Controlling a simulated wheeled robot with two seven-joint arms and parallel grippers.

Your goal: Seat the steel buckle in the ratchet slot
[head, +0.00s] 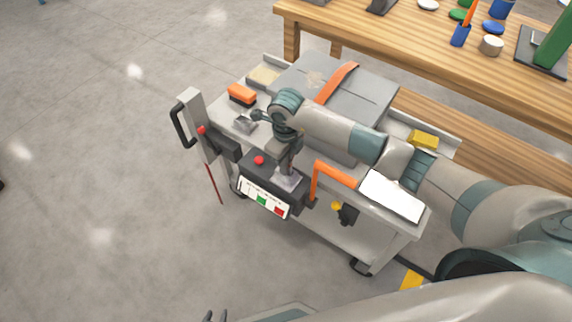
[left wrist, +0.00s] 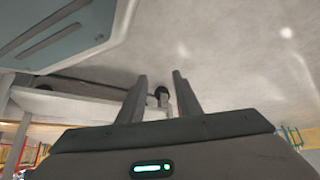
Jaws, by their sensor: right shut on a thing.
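My right gripper (head: 287,170) points down over the front edge of the cart. It is shut on a small silvery piece (head: 289,181) that looks like the steel buckle, mostly hidden by the fingers. This piece is at the top right of a dark box (head: 264,180) with a red knob and a white panel. I cannot tell whether it touches the box or where the ratchet slot is. An orange strap (head: 336,84) crosses the grey case. My left gripper (head: 212,316) shows only its dark fingertips at the bottom edge; in the left wrist view (left wrist: 159,90) its fingers are apart and empty.
The grey cart (head: 405,222) carries the case, an orange-topped block (head: 242,94), a yellow block (head: 423,139) and a white sheet (head: 392,196). An orange bar (head: 335,171) rises right of the box. A wooden bench (head: 400,55) stands behind. Floor at left is clear.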

